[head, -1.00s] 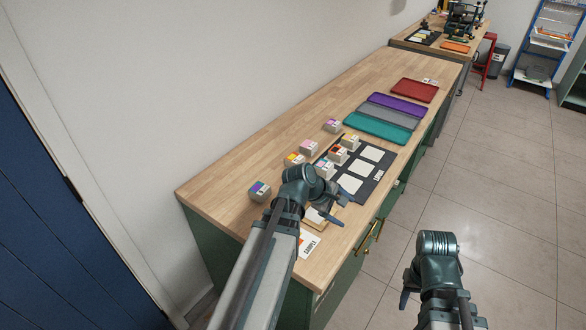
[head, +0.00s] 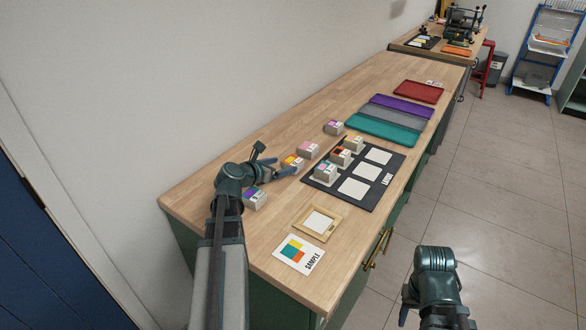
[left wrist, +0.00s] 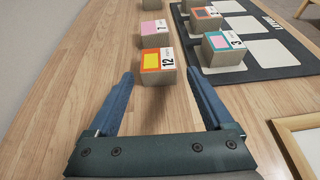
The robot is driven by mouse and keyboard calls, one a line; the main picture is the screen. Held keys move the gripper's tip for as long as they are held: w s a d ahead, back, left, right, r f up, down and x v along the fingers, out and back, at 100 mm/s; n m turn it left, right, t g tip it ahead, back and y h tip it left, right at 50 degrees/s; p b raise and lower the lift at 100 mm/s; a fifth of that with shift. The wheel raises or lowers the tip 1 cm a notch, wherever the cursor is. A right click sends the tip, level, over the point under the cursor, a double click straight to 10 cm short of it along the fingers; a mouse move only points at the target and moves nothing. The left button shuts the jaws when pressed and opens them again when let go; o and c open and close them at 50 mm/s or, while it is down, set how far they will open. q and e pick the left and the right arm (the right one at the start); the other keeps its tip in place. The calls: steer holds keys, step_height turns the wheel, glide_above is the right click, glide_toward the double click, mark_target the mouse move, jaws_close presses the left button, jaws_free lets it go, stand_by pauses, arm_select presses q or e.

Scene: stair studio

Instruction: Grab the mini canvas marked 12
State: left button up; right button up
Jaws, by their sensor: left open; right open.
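The mini canvas marked 12 (left wrist: 158,66) is a small block with a yellow and red-orange top. It stands on the wooden counter, and in the head view it is the yellow-topped block (head: 292,162) just past my left gripper (head: 274,160). In the left wrist view my left gripper (left wrist: 160,78) is open and empty, with the canvas ahead between the lines of its fingers. The fingertips appear short of the block. My right gripper (head: 405,304) hangs low beside the counter over the floor, open, mostly hidden by its arm.
A pink-topped canvas marked 7 (left wrist: 154,33) stands behind. A canvas marked 3 (left wrist: 224,48) sits on the dark mat (head: 333,188) to the right. A purple-and-teal block (head: 255,198) is near my left wrist. A wooden frame (head: 317,223) and a sample card (head: 299,254) lie nearer.

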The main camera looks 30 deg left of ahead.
mark_target(291, 163)
arm_select(q)
steer(key=shift+b+x, duration=0.55)
steer(key=shift+x, duration=1.8)
steer(key=shift+w, duration=0.1)
steer(key=b+x, duration=0.2)
steer(key=x, duration=0.3)
steer(key=shift+a, duration=0.15)
steer(key=shift+r, duration=0.1)
steer(key=c, duration=1.1)
steer(key=shift+r, duration=0.1)
step_height(291, 163, up, 10)
steer(key=p, duration=1)
